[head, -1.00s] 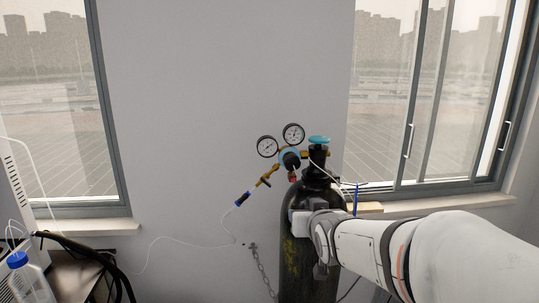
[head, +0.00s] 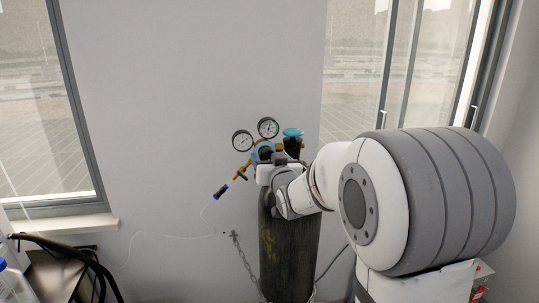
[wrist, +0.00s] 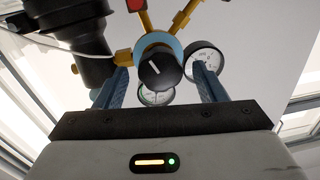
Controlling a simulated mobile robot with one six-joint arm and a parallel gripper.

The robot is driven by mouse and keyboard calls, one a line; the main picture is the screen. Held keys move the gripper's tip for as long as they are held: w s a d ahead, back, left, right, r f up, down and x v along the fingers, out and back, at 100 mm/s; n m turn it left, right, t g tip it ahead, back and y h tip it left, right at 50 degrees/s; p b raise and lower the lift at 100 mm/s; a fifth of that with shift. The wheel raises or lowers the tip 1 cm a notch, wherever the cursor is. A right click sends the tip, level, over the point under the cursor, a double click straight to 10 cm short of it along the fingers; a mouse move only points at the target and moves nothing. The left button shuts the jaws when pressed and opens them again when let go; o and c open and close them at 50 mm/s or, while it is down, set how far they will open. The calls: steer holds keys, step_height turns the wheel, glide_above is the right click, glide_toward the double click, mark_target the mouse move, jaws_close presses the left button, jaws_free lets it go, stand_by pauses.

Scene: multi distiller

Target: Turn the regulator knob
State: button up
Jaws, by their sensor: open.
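The regulator knob (wrist: 160,68) is black with a white pointer line. In the wrist view it sits in front of the light-blue regulator ring, between the two blue fingers of my gripper (wrist: 160,72). The fingers are open, one on each side, and I cannot tell if either touches it. In the head view my gripper (head: 266,170) is at the front of the regulator (head: 262,147), just below the gauges, and largely covers the knob. Two round gauges (head: 242,141) (head: 268,128) sit above it.
The dark gas cylinder (head: 290,250) stands against the wall with a chain (head: 244,258). A blue valve handwheel (head: 292,132) is close on the right. Windows flank the wall.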

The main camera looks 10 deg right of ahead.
steer(key=shift+w, duration=0.3)
steer(key=shift+c, duration=0.3)
steer(key=c, duration=0.9)
